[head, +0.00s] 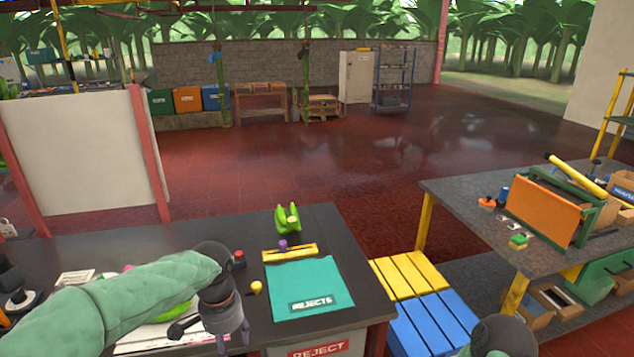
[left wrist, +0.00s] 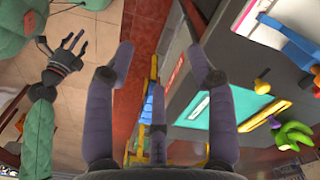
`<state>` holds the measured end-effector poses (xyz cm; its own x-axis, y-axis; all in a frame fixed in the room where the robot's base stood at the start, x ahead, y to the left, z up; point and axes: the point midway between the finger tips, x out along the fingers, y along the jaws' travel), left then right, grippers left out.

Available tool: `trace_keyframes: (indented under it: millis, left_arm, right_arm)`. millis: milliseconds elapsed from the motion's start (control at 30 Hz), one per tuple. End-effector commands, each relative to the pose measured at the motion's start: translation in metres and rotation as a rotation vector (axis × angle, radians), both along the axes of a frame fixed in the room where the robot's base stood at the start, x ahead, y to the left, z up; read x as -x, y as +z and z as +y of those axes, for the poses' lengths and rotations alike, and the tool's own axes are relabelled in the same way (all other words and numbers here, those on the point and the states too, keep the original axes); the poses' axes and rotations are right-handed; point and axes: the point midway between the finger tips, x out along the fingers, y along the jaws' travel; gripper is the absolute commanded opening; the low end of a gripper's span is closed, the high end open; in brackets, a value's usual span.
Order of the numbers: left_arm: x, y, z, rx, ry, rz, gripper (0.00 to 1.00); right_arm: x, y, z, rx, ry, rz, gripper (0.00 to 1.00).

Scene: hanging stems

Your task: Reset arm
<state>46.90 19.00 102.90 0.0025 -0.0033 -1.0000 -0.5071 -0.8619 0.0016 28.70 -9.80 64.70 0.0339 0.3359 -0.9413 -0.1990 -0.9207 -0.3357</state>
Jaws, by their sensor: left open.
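My left gripper (head: 232,338) hangs over the front of the dark bench, left of the teal REJECTS mat (head: 318,276). Its fingers are spread and empty in the left wrist view (left wrist: 158,55). My right arm (head: 503,337) shows only as a green piece at the bottom right of the head view. The right gripper (left wrist: 63,47) shows at the left of the left wrist view, fingers apart with nothing between them. A green banana bunch (head: 288,220) sits at the back of the bench, clear of both grippers. My left forearm partly hides another green item (head: 174,313) on the bench.
A yellow and blue slatted stand (head: 425,297) is right of the dark bench (head: 352,308). A second table (head: 455,193) with an orange panel (head: 545,209) stands at the right. The red floor behind is open.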

Motion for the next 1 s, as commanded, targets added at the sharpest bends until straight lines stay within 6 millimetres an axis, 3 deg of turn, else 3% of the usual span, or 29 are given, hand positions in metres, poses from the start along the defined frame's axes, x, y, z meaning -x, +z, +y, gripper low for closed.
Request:
trace_keyframes:
  millis: [367,667,867,1000]
  left_arm:
    - [-0.003,-0.070,-0.021,0.072,0.037,0.022,0.56]
    - [0.011,-0.165,-0.048,0.177,0.130,0.049,0.56]
    - [0.053,-0.261,-0.073,0.278,0.289,0.083,0.56]
    - [0.095,-0.317,-0.086,0.326,0.437,0.101,0.56]
  right_arm:
    - [0.000,0.000,0.000,0.000,0.000,0.000,0.54]
    - [0.000,0.000,0.000,0.000,0.000,0.000,0.54]
    - [0.000,0.000,0.000,0.000,0.000,0.000,0.54]
    - [0.000,0.000,0.000,0.000,0.000,0.000,0.54]
